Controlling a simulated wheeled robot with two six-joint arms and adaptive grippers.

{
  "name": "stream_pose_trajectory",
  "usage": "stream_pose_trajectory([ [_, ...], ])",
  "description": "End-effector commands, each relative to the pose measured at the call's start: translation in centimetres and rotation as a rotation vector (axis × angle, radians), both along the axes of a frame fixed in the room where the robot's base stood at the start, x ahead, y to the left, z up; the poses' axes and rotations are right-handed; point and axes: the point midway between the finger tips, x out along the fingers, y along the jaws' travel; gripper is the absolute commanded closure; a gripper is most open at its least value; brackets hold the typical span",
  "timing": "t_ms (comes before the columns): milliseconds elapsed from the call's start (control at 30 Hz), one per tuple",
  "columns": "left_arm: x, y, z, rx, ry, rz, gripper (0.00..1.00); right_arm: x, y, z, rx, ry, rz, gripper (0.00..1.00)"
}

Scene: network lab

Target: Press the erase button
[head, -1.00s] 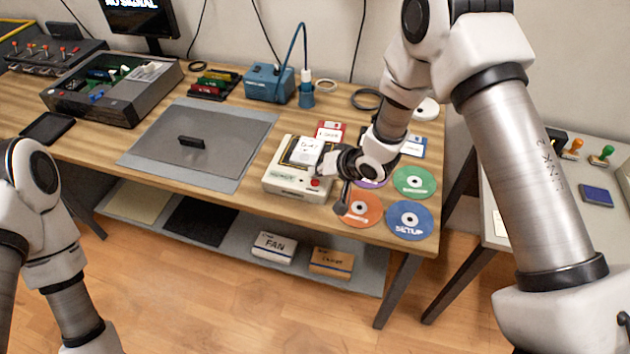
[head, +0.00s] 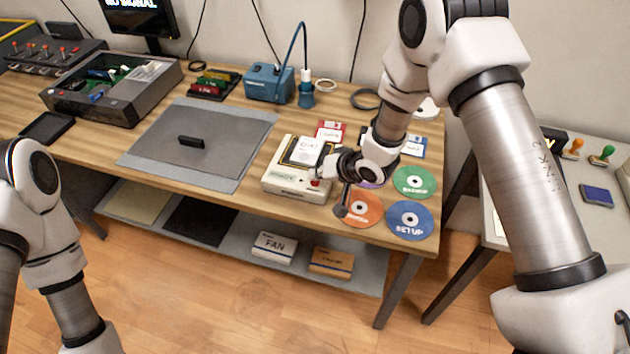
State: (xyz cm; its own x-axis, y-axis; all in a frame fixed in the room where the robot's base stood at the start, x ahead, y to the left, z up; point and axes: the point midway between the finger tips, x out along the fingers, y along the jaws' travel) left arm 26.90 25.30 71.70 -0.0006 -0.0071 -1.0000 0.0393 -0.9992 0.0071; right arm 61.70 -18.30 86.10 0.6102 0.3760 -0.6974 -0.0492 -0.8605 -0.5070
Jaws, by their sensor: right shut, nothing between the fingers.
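A cream-coloured device (head: 285,182) with a black-framed top and a labelled disk (head: 308,151) on it sits near the front edge of the wooden table. A small red button (head: 315,184) shows at its front right corner. My right gripper (head: 322,173) is shut and empty, its fingertips at the device's right side, right by the red button. I cannot tell whether they touch the button. My left arm shows at the left edge, but its gripper is not visible.
Several labelled discs, including a green one (head: 414,182) and a blue one (head: 409,220), lie right of the device. Floppy disks (head: 330,131) lie behind it. A grey mat (head: 205,152) with a small black block lies to its left. A blue box (head: 268,83) stands behind.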

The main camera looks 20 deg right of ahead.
Motion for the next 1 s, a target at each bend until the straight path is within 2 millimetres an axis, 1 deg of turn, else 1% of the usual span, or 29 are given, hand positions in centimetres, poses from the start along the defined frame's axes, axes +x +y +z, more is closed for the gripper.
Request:
stream_pose_trajectory([
  [1000,0.00,0.00,-0.25,0.000,0.000,0.000,0.57,0.01,0.01,-0.73,0.000,0.000,0.000,1.00],
])
